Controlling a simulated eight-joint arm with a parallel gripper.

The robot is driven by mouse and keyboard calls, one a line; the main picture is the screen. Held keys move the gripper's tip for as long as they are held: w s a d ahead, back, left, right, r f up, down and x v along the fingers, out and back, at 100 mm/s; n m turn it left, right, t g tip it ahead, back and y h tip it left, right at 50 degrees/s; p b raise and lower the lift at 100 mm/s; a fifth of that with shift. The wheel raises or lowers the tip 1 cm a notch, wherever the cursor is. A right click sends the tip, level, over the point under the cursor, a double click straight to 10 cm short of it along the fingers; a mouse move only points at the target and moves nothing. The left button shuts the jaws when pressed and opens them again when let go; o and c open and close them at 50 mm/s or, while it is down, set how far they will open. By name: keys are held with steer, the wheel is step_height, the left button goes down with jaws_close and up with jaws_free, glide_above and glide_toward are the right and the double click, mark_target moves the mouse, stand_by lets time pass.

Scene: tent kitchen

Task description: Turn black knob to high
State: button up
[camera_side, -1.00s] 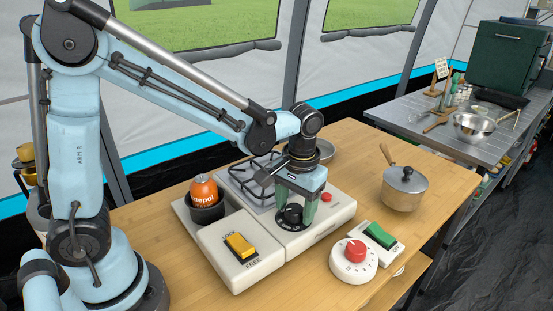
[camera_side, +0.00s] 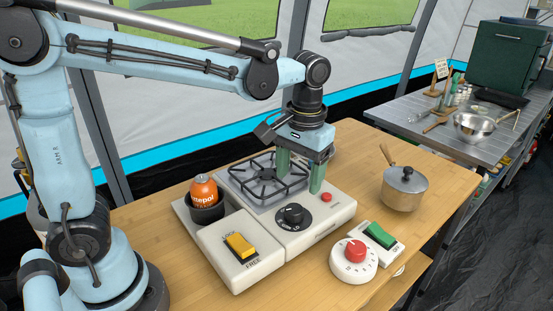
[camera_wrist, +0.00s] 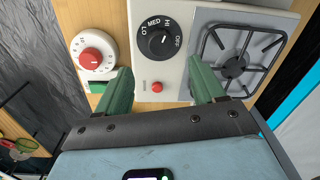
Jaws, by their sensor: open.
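The black knob (camera_side: 292,213) sits on the front of the white camping stove (camera_side: 335,211). The wrist view shows the knob (camera_wrist: 160,42) on a dial marked LO, MED, HI and OFF. A small pale mark on it seems to lie on the HI side, but is too small to read surely. My gripper (camera_side: 300,181) is raised above the stove, clear of the knob, with its green fingers apart and nothing between them. In the wrist view the gripper (camera_wrist: 163,88) has the small red button (camera_wrist: 157,86) between its fingertips.
The burner grate (camera_side: 268,178) is behind the knob. An orange gas can (camera_side: 204,190) stands left. A yellow switch (camera_side: 240,245) is in front. A white timer with a red dial (camera_side: 355,250), a green switch (camera_side: 380,235) and a lidded pot (camera_side: 403,188) are on the right.

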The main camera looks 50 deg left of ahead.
steer(key=shift+d+r, duration=0.1)
steer(key=shift+r, duration=1.65)
steer(key=s+a+f+m+t, duration=0.2)
steer(key=s+a+f+t, duration=0.2)
steer(key=s+a+t, duration=0.1)
steer(key=shift+s+a+f+m+t+h, duration=0.35)
steer(key=shift+s+t, duration=0.55)
steer(key=shift+t, duration=0.3)
steer(key=shift+d, duration=0.1)
steer(key=shift+c, duration=0.5)
